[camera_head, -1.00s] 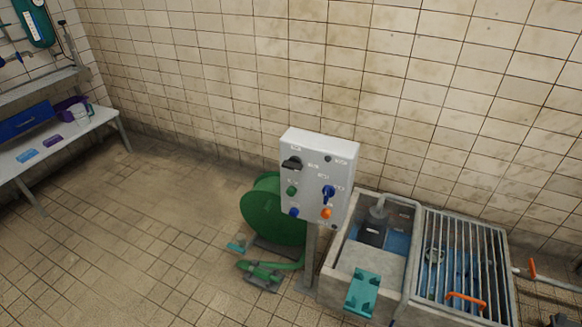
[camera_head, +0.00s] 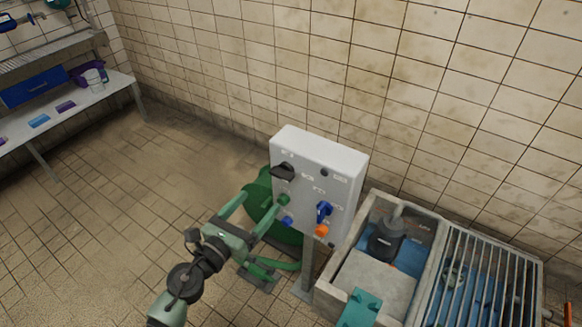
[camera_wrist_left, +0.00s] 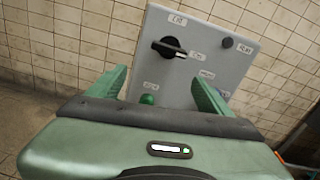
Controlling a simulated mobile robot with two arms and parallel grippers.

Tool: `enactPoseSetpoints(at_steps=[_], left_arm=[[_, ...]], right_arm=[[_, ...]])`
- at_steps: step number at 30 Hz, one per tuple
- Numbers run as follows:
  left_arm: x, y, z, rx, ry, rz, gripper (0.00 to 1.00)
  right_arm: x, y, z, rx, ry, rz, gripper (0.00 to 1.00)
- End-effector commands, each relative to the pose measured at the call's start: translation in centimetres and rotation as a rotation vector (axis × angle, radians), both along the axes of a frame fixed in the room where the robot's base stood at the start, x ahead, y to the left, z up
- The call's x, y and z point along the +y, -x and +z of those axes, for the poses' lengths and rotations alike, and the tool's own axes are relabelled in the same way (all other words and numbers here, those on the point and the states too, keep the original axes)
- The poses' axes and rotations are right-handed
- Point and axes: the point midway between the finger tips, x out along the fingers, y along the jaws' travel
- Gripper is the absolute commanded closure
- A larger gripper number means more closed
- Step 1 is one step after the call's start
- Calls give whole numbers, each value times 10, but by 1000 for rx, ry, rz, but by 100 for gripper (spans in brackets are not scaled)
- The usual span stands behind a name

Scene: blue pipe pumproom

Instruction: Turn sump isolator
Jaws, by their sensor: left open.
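A grey-white control box (camera_head: 322,178) stands on a post, its front facing me. A black rotary handle (camera_head: 284,172) sits at its upper left, and a blue rotary handle (camera_head: 324,211) at its lower right. The labels are too small to tell which one is the sump isolator. My left gripper (camera_head: 264,196) is open and empty in front of the box's left side, below the black handle. In the left wrist view the black handle (camera_wrist_left: 169,47) shows ahead, above and between the spread fingers (camera_wrist_left: 160,90), and apart from them.
A green button (camera_wrist_left: 148,99) and an orange knob (camera_head: 321,231) are also on the box. A green hose reel (camera_head: 258,190) stands behind it. A stone sump (camera_head: 375,285) with a metal grating (camera_head: 480,280) lies to the right. Floor at left is clear.

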Motion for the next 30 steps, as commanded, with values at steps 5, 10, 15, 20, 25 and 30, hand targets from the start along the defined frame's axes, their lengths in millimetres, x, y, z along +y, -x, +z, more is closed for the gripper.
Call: enactPoseSetpoints(at_steps=[5,10,15,20,25,30], left_arm=[[-11,-3,21,-101,-96,-31,20],[-26,-23,22,-99,-92,-31,20],[-42,-45,20,-97,-90,-30,20],[-51,-58,19,-95,-90,-29,20],[-54,-62,19,-95,-91,-29,20],[-54,-61,19,-94,-91,-29,20]], right_arm=[[1,1,0,1,-1,-1,100],[11,10,2,13,-13,-3,100],[16,14,1,19,-18,-2,100],[11,10,0,14,-13,-1,100],[8,7,0,10,-8,1,100],[6,6,0,9,-6,1,100]])
